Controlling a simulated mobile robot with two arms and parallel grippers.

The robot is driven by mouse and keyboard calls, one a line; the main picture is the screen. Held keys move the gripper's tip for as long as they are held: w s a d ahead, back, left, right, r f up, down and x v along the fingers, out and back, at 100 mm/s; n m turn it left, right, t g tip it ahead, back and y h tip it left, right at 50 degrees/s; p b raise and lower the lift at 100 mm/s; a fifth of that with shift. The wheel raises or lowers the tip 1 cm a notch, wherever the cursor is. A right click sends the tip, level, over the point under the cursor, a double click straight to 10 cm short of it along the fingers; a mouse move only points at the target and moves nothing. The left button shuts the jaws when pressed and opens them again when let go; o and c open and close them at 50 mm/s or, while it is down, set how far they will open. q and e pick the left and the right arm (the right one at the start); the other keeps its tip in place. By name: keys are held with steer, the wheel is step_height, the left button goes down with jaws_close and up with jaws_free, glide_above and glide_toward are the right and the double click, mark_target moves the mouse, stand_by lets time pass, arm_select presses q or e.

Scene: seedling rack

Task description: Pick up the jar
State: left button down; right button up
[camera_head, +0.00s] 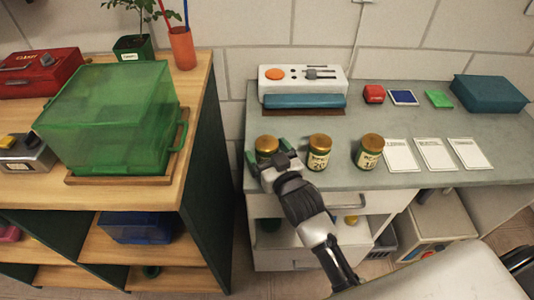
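Three jars with gold lids stand in a row near the front edge of the grey counter (410,170). The left jar (266,145) is partly hidden behind my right gripper (267,156). The middle jar (319,152) and the right jar (369,152) show labels. My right gripper has its green-tipped fingers spread, one to each side of the left jar's front. I cannot tell whether they touch it. My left gripper is not in view.
Three white cards (435,154) lie right of the jars. A white device (302,86) with an orange knob stands behind them. A green translucent box (108,115) sits on a wooden shelf to the left. A teal box (490,94) is at the back right.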

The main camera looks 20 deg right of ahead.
steer(key=c, duration=0.9)
steer(key=shift+c, duration=0.3)
steer(key=shift+s+r, duration=0.1)
steer(key=shift+r, duration=0.25)
steer(key=s+d, duration=0.1)
steer(key=s, duration=0.4)
steer(key=s+d, duration=0.1)
steer(key=s, duration=0.5)
steer(key=s+d, duration=0.1)
steer(key=s, duration=0.5)
steer(key=shift+s, duration=0.25)
